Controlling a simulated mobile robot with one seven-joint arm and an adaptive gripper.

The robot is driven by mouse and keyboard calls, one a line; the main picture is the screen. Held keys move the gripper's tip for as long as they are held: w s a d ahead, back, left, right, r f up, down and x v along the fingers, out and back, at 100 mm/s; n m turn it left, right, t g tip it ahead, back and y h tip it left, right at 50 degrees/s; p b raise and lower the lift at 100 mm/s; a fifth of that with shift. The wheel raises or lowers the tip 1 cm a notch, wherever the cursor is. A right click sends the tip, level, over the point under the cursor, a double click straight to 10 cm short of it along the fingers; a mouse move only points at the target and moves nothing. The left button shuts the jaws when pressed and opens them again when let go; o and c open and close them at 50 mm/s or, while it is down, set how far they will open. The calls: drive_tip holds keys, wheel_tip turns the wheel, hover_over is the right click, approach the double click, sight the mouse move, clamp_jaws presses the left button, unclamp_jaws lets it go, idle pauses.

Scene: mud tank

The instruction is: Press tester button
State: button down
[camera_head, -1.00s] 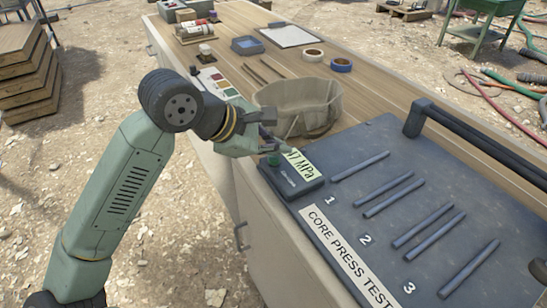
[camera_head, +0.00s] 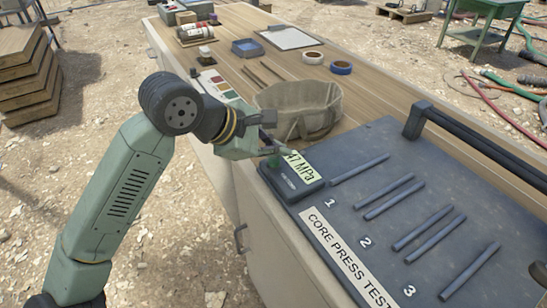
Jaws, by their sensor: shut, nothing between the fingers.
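The tester (camera_head: 290,183) is a small dark box on the left edge of the dark test board (camera_head: 345,235). Its pale screen (camera_head: 300,166) reads what looks like "47 MPa", with its left end partly covered. My gripper (camera_head: 270,152) is shut and empty. Its fingertips are at the tester's far left corner, over the place of the green button, which they mostly hide. I cannot tell whether the tips touch the button or whether it is pressed in.
A beige bag-like bin (camera_head: 305,112) stands just behind the tester. Several dark rods (camera_head: 395,198) lie on the board beside the numbers 1, 2 and 3. A dark raised bar (camera_head: 480,145) runs along the board's right side. Tape rolls (camera_head: 341,68) lie farther back.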

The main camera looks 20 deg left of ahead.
sight(275, 162)
drive_tip(key=shift+f+b, duration=0.5)
drive_tip(key=shift+b, duration=0.5)
drive_tip(key=shift+r, duration=0.45)
drive_tip(key=shift+r+p, duration=1.1)
drive_tip(key=shift+r, duration=1.95)
